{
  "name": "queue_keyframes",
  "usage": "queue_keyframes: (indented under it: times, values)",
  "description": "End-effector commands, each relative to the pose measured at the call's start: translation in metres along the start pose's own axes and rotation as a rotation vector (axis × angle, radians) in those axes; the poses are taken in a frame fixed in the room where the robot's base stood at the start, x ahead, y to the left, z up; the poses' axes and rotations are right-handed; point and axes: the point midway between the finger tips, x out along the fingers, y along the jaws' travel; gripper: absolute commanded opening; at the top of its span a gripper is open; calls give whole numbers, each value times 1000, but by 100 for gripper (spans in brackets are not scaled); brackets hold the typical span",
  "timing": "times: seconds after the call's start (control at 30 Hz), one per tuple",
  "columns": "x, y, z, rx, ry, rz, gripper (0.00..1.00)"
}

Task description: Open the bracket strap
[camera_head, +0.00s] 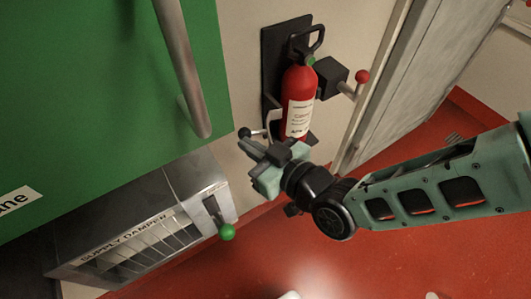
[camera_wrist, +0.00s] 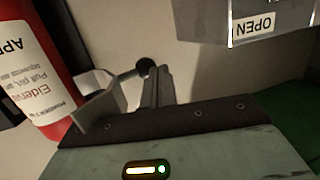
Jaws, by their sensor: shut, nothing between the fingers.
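A red fire extinguisher (camera_head: 299,85) stands upright in a black wall bracket (camera_head: 272,62); its red body and white label also show at the left of the wrist view (camera_wrist: 35,60). At its lower left is a pale strap piece (camera_head: 273,122), with a short lever ending in a black ball knob (camera_head: 244,132). In the wrist view the pale strap piece (camera_wrist: 98,92) and the knob (camera_wrist: 146,66) show just beyond my fingers. My gripper (camera_head: 247,149) is shut and empty, its fingertips close below the knob. I cannot tell whether they touch it.
A black box with a red-knobbed lever (camera_head: 361,77) is right of the extinguisher. A supply damper unit (camera_head: 150,215) with a green-knobbed lever (camera_head: 226,231) is at lower left, below a green panel (camera_head: 100,90) with a metal handle (camera_head: 185,70). Red floor is open below.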

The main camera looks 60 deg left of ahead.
Motion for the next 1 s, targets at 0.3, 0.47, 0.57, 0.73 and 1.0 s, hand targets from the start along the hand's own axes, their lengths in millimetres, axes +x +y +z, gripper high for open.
queue_keyframes:
  times: [0.3, 0.47, 0.57, 0.73, 1.0]
  values:
    - [11, -2, -2, -1, 1, 0, 0]
    - [12, -1, -3, 0, 1, 0, 0]
    - [12, -1, -3, 0, 1, 0, 0]
    - [12, -1, -3, 0, 0, 0, 0]
    - [11, 0, -4, -1, 0, 0, 0]
